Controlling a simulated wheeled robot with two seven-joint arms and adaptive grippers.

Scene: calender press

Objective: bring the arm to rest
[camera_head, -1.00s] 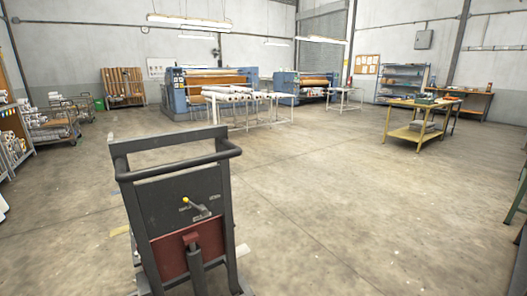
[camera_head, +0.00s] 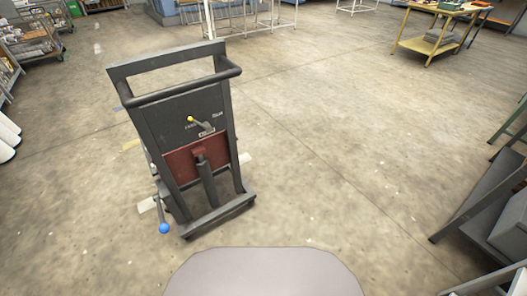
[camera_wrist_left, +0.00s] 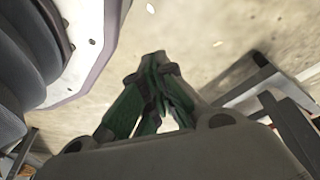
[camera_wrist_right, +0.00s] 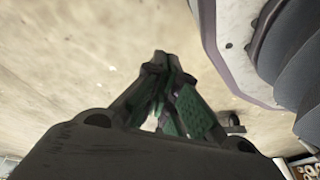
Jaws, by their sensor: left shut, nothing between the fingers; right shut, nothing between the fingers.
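My left gripper (camera_wrist_left: 158,62) shows in the left wrist view, its green-padded fingers closed together with nothing between them. My right gripper (camera_wrist_right: 160,62) shows in the right wrist view, also closed and empty, over bare concrete floor. Neither arm shows in the head view. A dark upright cart (camera_head: 185,130) with a bar handle, a red panel and a yellow-tipped lever (camera_head: 198,123) stands in front of me, left of centre. A blue ball-ended lever (camera_head: 163,228) sticks out low on its left side. In the left wrist view a dark metal frame (camera_wrist_left: 262,82) lies beyond the fingers.
Grey metal shelving (camera_head: 490,205) stands close on the right. A yellow worktable (camera_head: 432,45) is at the back right, and a loaded wire trolley (camera_head: 35,40) at the back left. White racks (camera_head: 235,18) stand at the back.

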